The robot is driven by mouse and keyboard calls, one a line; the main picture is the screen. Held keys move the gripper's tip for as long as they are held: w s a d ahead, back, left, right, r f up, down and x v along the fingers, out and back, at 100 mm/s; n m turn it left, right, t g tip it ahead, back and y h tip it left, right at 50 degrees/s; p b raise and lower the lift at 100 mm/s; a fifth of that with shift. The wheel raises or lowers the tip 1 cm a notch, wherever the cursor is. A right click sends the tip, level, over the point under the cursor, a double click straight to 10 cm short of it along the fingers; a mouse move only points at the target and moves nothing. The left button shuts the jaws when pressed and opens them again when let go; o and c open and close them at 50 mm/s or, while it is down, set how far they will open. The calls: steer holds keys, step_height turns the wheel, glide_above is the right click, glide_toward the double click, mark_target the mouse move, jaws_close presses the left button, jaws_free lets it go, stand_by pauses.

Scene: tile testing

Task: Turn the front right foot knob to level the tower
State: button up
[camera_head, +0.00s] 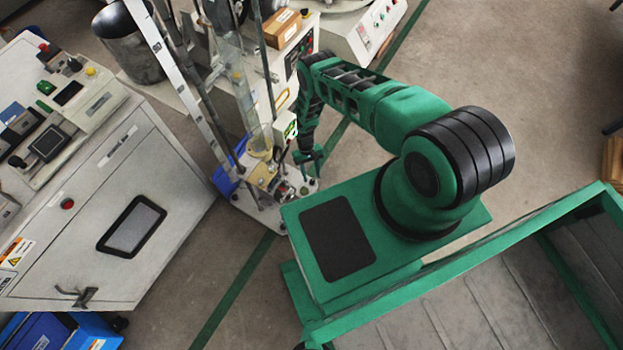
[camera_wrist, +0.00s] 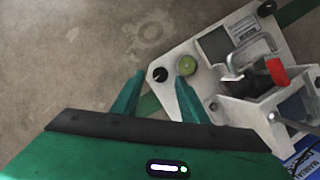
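The tower (camera_head: 240,90) stands on a pale base plate (camera_head: 250,207); the plate also shows in the wrist view (camera_wrist: 225,45). At the plate corner between my fingers in the wrist view is a round black knob (camera_wrist: 160,74) with a white mark, probably the front right foot knob. A green round bubble level (camera_wrist: 187,64) lies just right of it; I cannot tell its bubble position. My gripper (camera_wrist: 158,88) is open, its two green fingers apart on either side of the knob; contact is not visible. In the head view my gripper (camera_head: 309,158) is low beside the tower.
Another black knob (camera_wrist: 266,8) sits at a farther plate corner. A metal clamp with a red handle (camera_wrist: 276,72) stands on the plate. A white cabinet (camera_head: 130,220) is left of the tower. Open floor (camera_head: 480,60) lies right.

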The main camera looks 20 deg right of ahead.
steer(key=v, duration=0.8)
stand_by(0.4)
